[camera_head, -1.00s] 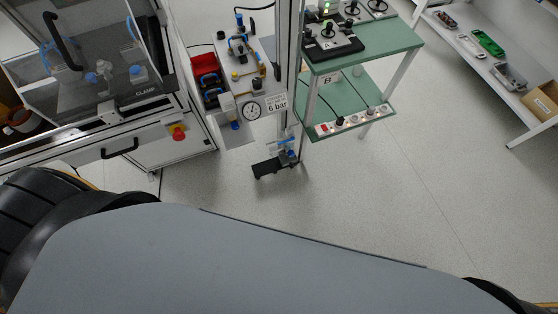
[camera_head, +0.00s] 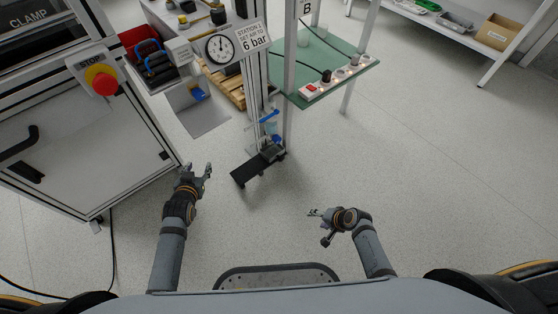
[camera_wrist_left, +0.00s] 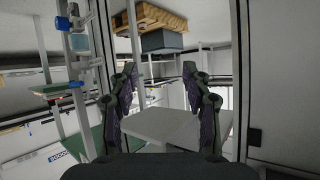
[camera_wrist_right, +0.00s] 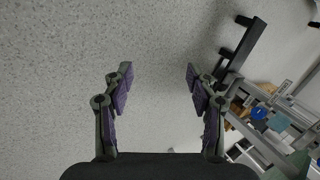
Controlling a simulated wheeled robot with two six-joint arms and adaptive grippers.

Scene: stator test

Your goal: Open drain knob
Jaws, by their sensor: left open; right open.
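A bluish part on a post (camera_wrist_left: 79,43) shows at the left of the left wrist view. My left gripper (camera_head: 199,169) is open and empty, low and left of the black foot plate (camera_head: 258,165) near the post. My right gripper (camera_head: 317,213) is open and empty over bare floor, right of the post. Both open finger pairs show in the left wrist view (camera_wrist_left: 160,82) and right wrist view (camera_wrist_right: 160,78).
The cabinet with the stop button (camera_head: 103,80) stands at left. The green table (camera_head: 330,85) stands right of the post. A shelf (camera_head: 450,30) is far right. Floor between the arms is clear.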

